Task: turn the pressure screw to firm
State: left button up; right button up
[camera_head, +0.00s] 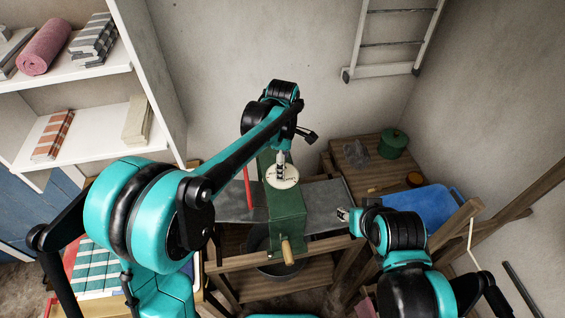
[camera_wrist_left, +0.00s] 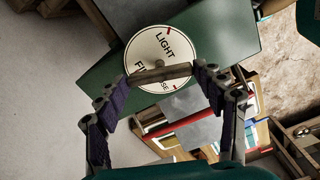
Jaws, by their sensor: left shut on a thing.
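The pressure screw shows in the left wrist view as a short bar handle (camera_wrist_left: 160,75) over a round white dial (camera_wrist_left: 152,48). The dial reads "LIGHT", with parts of "FIRM" and another word ending in "SE", and has red marks. The bar lies across the lower half of the dial, covering some lettering. My left gripper (camera_wrist_left: 160,76) is shut on the bar, one finger at each end. In the head view the dial (camera_head: 288,182) sits on a green box-like body (camera_head: 287,208), with my left gripper (camera_head: 281,160) above it. My right gripper (camera_head: 343,214) is right of the green body, apart from it; its jaws are too small to read.
A wooden crank handle (camera_head: 287,252) sticks out at the green body's front. A dark pan (camera_head: 280,268) is below. A blue tub (camera_head: 420,199) and a green pot (camera_head: 393,143) stand to the right. Shelves (camera_head: 85,75) with towels are at left, a ladder (camera_head: 390,72) behind.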

pick_arm(q)
jog(key=shift+n, duration=1.7)
jog(key=o, duration=1.2)
jog(key=shift+c, duration=0.2)
notch_tip(320, 180, up, 12)
